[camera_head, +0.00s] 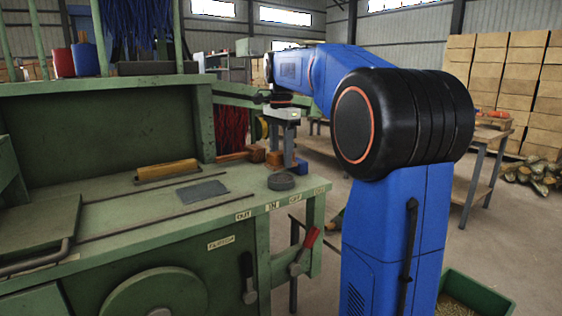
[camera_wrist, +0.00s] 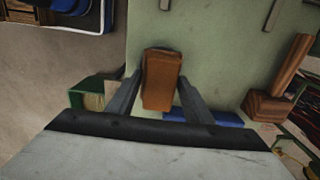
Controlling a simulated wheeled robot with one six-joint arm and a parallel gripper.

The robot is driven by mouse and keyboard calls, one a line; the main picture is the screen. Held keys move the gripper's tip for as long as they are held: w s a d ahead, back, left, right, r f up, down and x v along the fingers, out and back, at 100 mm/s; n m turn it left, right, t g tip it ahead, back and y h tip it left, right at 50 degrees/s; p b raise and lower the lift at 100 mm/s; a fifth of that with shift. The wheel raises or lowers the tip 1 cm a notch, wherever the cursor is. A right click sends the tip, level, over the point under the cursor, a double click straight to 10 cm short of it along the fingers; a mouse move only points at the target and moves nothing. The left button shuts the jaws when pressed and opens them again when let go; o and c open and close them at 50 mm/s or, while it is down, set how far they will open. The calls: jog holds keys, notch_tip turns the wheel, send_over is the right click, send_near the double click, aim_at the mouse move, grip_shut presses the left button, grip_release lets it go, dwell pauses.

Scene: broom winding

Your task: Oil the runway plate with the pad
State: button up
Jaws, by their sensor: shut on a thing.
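My gripper (camera_head: 288,158) hangs over the right end of the green bench. Its two fingers (camera_wrist: 158,98) are shut on an orange-brown block (camera_wrist: 161,79), which seems to be the pad. In the head view the block (camera_head: 274,160) shows just left of the fingers. A flat dark-grey rectangle (camera_head: 203,191), seemingly the runway plate, lies on the bench top between two dark rails, well left of my gripper. I cannot tell whether the block touches the bench.
A wooden block with a handle (camera_head: 256,153) lies behind the gripper; it also shows in the wrist view (camera_wrist: 268,106). A blue piece (camera_head: 301,165) is at the bench end. A yellow roller (camera_head: 167,170) lies behind the plate. A green upright (camera_head: 204,124) stands at the back.

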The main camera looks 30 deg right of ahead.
jog(key=shift+r, duration=1.45)
jog(key=shift+s, duration=0.1)
